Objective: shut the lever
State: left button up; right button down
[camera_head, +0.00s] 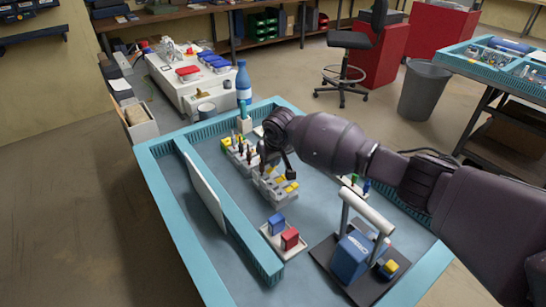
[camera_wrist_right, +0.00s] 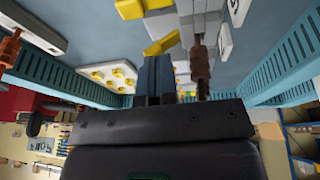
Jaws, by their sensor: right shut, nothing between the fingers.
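The lever device (camera_head: 349,258) stands on a dark base at the front right of the blue-rimmed table, in the head view. A white bar handle (camera_head: 367,212) sits raised across its metal posts, above a blue box and a small yellow block. My right gripper (camera_head: 291,174) is shut and empty, left of and behind the lever, over grey blocks with yellow parts. In the right wrist view its fingers (camera_wrist_right: 154,76) are together, pointing at the grey and yellow blocks (camera_wrist_right: 165,35). The lever is not clearly seen there. My left gripper is out of view.
A tray (camera_head: 285,240) with a blue and a red block lies left of the lever. A brown-handled tool (camera_wrist_right: 200,65) stands close beside my right fingers. A blue divider (camera_head: 235,220) and a white panel (camera_head: 201,190) stand at the left. The table's front middle is clear.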

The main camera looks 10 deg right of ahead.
jog(key=shift+d+r+y+p, duration=0.1)
jog(key=shift+d+y+p, duration=0.05)
jog(key=shift+y+p, duration=0.2)
jog(key=shift+w+d+g, duration=0.1)
jog(key=shift+d+g, duration=0.05)
jog(key=shift+g, duration=0.15)
jog(key=shift+w+d+f+m+y, duration=0.1)
jog(key=shift+d+f+m+y, duration=0.25)
jog(key=shift+y, duration=0.4)
jog(key=shift+w+d+f+g+y, duration=0.15)
jog(key=shift+f+g+y, duration=0.1)
jog(key=shift+y, duration=0.2)
jog(key=shift+d+f+g+y, duration=0.1)
jog(key=shift+g+y, duration=0.15)
jog(key=shift+y, duration=0.2)
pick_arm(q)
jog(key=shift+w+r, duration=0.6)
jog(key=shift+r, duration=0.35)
pick_arm(e)
jog(key=shift+r, duration=0.1)
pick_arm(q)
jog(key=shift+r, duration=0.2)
pick_arm(e)
jog(key=shift+a+r, duration=0.1)
jog(key=shift+a, duration=0.15)
